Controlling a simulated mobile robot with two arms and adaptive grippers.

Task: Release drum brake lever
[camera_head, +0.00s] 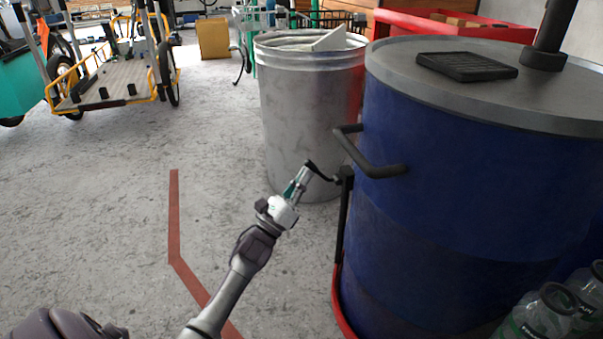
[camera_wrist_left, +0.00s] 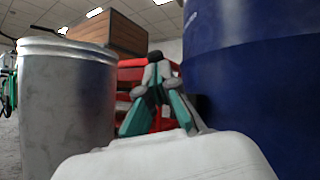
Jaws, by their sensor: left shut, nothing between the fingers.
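The large blue drum (camera_head: 455,190) with a grey lid stands at the right on a red-rimmed base (camera_head: 342,300). A black upright post (camera_head: 342,225) rises from that base beside the drum. A thin black lever (camera_head: 321,172) reaches left from the post's top. My left gripper (camera_head: 304,173) is shut, its tips beside the lever's free end; I cannot tell whether they touch. In the left wrist view the closed teal-and-grey fingers (camera_wrist_left: 156,75) meet near the middle, with the drum (camera_wrist_left: 245,80) close on their right. The lever cannot be made out there. My right gripper is not in view.
A black handle (camera_head: 368,160) juts from the drum above the lever. A galvanized bin (camera_head: 305,110) stands behind the gripper. Clear bottles (camera_head: 545,315) sit at the lower right. A cargo bike (camera_head: 110,80) is at the far left.

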